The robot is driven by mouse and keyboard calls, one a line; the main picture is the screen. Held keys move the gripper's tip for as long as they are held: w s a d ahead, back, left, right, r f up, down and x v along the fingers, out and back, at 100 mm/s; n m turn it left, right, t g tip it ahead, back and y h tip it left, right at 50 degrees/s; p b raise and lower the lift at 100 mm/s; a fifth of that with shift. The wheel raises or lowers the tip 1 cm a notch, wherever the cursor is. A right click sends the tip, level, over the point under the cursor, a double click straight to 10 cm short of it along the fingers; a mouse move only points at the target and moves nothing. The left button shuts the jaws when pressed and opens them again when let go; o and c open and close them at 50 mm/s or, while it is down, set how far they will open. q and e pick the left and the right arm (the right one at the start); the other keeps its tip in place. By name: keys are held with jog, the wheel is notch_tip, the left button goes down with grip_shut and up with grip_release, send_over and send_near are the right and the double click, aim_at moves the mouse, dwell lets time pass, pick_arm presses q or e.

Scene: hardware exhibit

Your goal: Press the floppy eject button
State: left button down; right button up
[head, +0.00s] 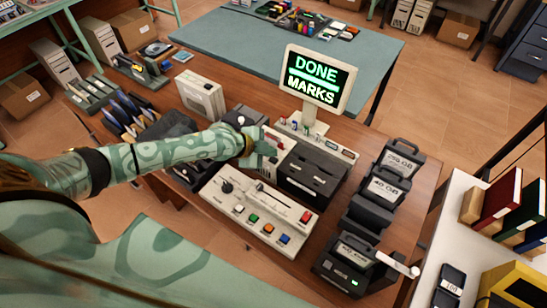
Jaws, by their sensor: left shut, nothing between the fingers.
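My left arm reaches in from the left, and its left gripper (268,150) is shut and empty. It is over a beige unit (284,143) on the wooden bench, behind the button panel. A small red patch shows beside the fingertips. The gripper hides much of this unit, and I cannot make out the floppy eject button or whether the fingers touch it. A monitor (316,80) behind reads "DONE" and "MARKS" in green. My right gripper is not in view.
A control panel (259,212) with coloured buttons and a slider lies in front of the gripper. A black box (312,172) stands close on its right. Black drive cartridges (388,187) stand further right. A beige box (202,96) stands behind my forearm.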

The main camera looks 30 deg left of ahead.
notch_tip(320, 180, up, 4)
jog(key=p, duration=0.4)
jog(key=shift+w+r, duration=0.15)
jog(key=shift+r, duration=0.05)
dwell(0.6)
